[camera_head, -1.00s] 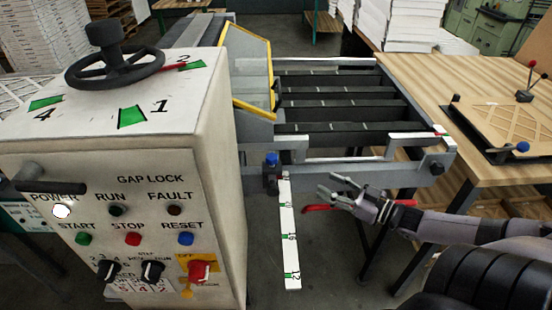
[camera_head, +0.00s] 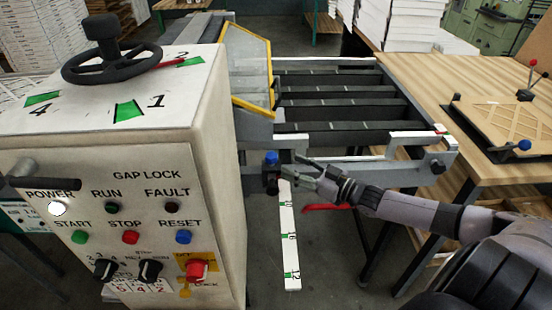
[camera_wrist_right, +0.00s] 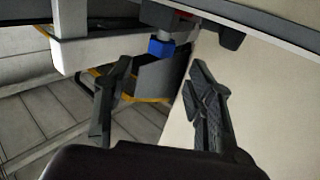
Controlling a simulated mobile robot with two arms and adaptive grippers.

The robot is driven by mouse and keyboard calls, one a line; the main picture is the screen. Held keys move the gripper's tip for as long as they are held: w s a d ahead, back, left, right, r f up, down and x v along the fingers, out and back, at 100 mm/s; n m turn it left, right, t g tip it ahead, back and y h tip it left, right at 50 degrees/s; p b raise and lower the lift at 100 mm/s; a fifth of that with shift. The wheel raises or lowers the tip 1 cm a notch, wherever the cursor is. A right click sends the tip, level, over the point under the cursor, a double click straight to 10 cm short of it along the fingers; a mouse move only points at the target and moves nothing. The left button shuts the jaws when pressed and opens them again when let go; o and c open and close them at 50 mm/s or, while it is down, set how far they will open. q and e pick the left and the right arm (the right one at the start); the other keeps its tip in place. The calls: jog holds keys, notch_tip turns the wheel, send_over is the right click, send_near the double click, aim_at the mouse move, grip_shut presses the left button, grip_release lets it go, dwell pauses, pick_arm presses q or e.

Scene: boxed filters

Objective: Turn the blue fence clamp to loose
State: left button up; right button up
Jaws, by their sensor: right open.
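The blue fence clamp (camera_head: 271,159) is a small blue knob on a dark block at the machine's side, near the top of the white scale. In the right wrist view the blue clamp (camera_wrist_right: 161,48) shows ahead, beyond the finger tips and between them. My right gripper (camera_head: 301,170) is open and empty, just to the right of the clamp and apart from it. Its two dark fingers (camera_wrist_right: 160,75) are spread wide in the wrist view. My left gripper is not in view.
The control cabinet (camera_head: 110,215) with a black handwheel (camera_head: 113,65) stands close on the left. A white scale strip (camera_head: 289,240) hangs below the clamp. A red lever (camera_head: 325,208) lies under my right forearm. A wooden table (camera_head: 470,85) is on the right.

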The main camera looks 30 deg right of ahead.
aim_at(276, 157)
jog(key=shift+x, duration=3.55)
jog(key=shift+c, duration=0.5)
